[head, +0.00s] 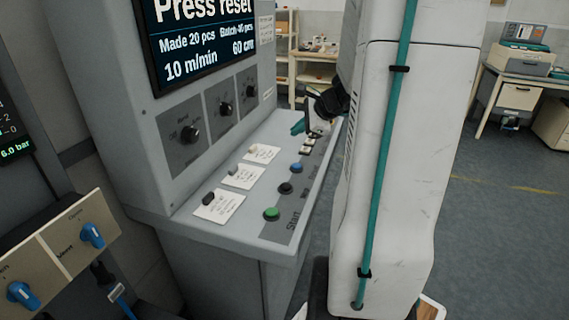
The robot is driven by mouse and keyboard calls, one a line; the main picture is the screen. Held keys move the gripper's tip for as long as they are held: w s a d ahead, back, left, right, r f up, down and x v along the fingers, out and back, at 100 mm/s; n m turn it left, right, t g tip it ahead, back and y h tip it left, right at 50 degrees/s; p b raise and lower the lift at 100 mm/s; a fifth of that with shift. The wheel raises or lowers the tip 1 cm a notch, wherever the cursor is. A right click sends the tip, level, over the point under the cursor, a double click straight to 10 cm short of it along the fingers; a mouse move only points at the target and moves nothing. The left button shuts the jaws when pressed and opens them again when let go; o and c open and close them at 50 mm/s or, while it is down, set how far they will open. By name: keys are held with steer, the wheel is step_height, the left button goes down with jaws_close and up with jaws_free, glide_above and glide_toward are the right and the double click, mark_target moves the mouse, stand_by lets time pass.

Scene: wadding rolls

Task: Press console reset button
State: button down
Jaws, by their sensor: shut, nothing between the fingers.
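The grey console (188,222) stands left of my arm, with a sloped front panel. Its screen (205,38) reads "Press reset". Along the panel's right edge are a green button (272,214) beside the word START, a black button (286,188) and a blue button (296,167). The labels by the black and blue buttons are too small to read, so I cannot tell which is reset. My gripper (312,122) is over the panel's far end, beyond the blue button, small and partly hidden by my arm. It is shut and empty. I cannot tell whether it touches anything.
Three dark knobs (190,134) sit on the console's upright face. White cards with small switches (243,177) lie on the panel. A side panel with blue knobs (92,235) is at lower left. A desk (513,92) stands at the far right; the floor before it is clear.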

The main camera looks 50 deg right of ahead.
mark_target(300, 166)
steer(key=shift+s+d+f+m, duration=0.2)
steer(key=shift+d+m, duration=0.1)
steer(key=shift+d, duration=0.3)
steer(key=shift+f, duration=4.35)
steer(key=shift+f, duration=0.15)
steer(key=shift+f, duration=0.3)
steer(key=shift+f, duration=0.4)
steer(key=shift+r, duration=0.85)
